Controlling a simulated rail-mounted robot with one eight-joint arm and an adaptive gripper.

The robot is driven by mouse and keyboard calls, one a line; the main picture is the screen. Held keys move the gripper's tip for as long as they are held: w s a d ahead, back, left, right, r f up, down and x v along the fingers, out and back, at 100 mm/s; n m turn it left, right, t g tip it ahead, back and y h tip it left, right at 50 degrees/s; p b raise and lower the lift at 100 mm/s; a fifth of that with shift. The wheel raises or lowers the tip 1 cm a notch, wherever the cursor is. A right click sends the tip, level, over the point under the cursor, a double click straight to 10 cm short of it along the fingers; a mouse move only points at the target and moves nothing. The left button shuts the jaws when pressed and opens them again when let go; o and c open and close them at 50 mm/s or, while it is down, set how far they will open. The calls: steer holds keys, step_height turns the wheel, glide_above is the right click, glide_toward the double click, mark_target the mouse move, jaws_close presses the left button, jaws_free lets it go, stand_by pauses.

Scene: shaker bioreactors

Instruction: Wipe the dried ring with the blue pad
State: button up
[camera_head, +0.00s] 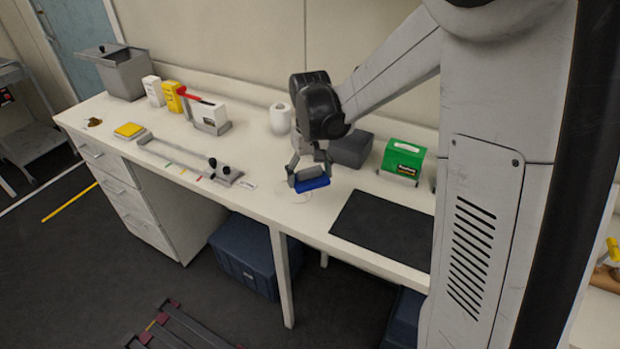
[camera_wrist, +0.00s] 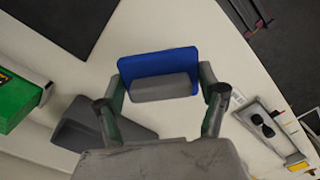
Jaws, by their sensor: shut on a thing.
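My gripper (camera_head: 310,174) is shut on the blue pad (camera_head: 312,185), low over the white bench. In the wrist view the blue pad (camera_wrist: 158,62) sits between the fingertips of my gripper (camera_wrist: 160,88), with a grey block on its near side. The dried ring (camera_head: 293,193) is a faint round mark on the bench, at and to the left of the pad. The pad seems to cover part of it. I cannot tell whether the pad touches the bench. The ring does not show in the wrist view.
A black mat (camera_head: 385,230) lies to the right of the pad. Behind stand a dark grey box (camera_head: 351,149), a green box (camera_head: 402,158) and a white roll (camera_head: 280,119). A metal rail fixture (camera_head: 185,160) and a yellow pad (camera_head: 129,130) lie left. The bench front edge is close.

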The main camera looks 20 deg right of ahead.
steer(key=shift+r+p, duration=0.5)
steer(key=shift+r, duration=0.7)
steer(key=shift+r+p, duration=0.1)
steer(key=shift+p, duration=1.15)
steer(key=shift+p, duration=0.9)
steer(key=shift+f+p, duration=0.3)
